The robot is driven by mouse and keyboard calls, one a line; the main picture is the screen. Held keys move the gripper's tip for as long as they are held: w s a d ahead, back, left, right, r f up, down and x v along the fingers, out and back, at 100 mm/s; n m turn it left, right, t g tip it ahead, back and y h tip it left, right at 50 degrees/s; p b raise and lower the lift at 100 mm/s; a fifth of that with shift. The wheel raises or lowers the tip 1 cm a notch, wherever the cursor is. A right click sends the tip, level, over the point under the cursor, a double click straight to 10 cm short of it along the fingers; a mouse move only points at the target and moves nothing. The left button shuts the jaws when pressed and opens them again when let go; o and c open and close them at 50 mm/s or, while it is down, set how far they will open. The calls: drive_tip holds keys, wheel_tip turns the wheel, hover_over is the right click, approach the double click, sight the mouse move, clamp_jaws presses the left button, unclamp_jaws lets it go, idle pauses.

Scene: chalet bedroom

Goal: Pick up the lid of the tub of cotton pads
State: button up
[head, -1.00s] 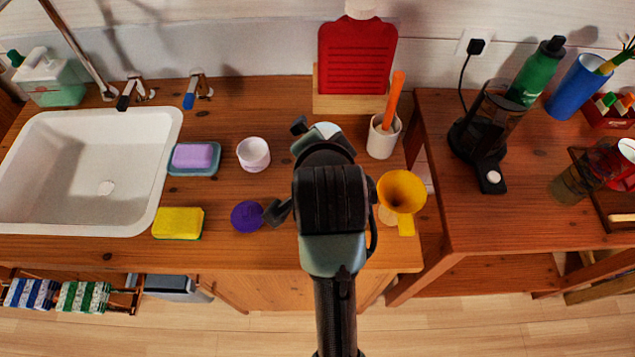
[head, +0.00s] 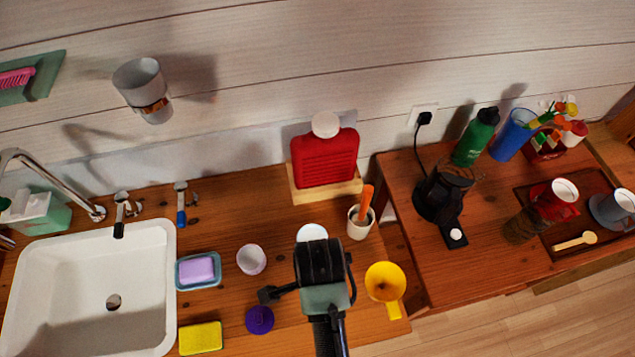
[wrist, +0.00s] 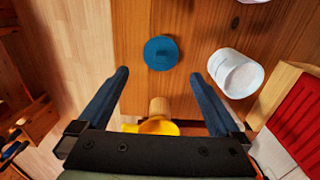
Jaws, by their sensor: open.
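A round blue lid (wrist: 161,53) with a raised grip on top lies flat on the wooden counter in the wrist view. The white tub (wrist: 236,72), with white contents showing in its open top, stands to its right. The tub's white top also shows in the head view (head: 312,233), just behind my gripper. My gripper (wrist: 160,76) is open and empty. Its two fingers point toward the lid, which appears centred between and just beyond the tips, not touched. In the head view my gripper (head: 318,278) hides the lid.
A white cup (head: 251,259), purple round object (head: 259,319) and soap dish (head: 198,270) are left. A red hot-water bottle (head: 325,157) stands behind.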

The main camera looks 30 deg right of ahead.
wheel_tip(320, 180, down, 5)
drive_tip(key=shift+f, duration=0.45)
drive_tip(key=shift+d+f+p, duration=0.15)
drive_tip(key=shift+f+p, duration=0.15)
drive_tip(key=shift+f, duration=0.85)
drive_tip(key=shift+d+f+p, duration=0.15)
drive_tip(key=shift+f+p, duration=0.1)
drive_tip(key=shift+f, duration=0.85)
drive_tip(key=c, duration=1)
drive_tip(key=shift+r, duration=0.1)
